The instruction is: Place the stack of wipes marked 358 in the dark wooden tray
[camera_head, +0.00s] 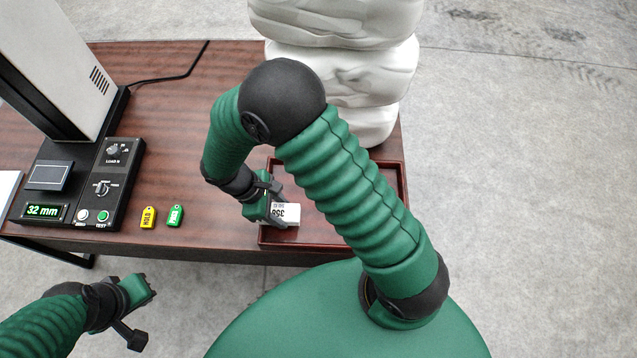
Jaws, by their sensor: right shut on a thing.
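The stack of wipes marked 358 (287,213) is a small white block with dark print, over the left front part of the dark wooden tray (403,180). My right gripper (275,206) is shut on the stack. I cannot tell whether the stack touches the tray floor. The tray lies at the table's right front edge, partly hidden by my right arm. My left gripper (143,312) is in front of the table at lower left, away from the tray, with its fingers apart and nothing between them.
A grey-white machine with a control panel (100,190) reading 32 mm stands at the table's left. A yellow tag (148,217) and a green tag (175,215) lie beside it. Stacked white sacks (345,70) stand behind the tray. A black cable (185,72) lies at the back.

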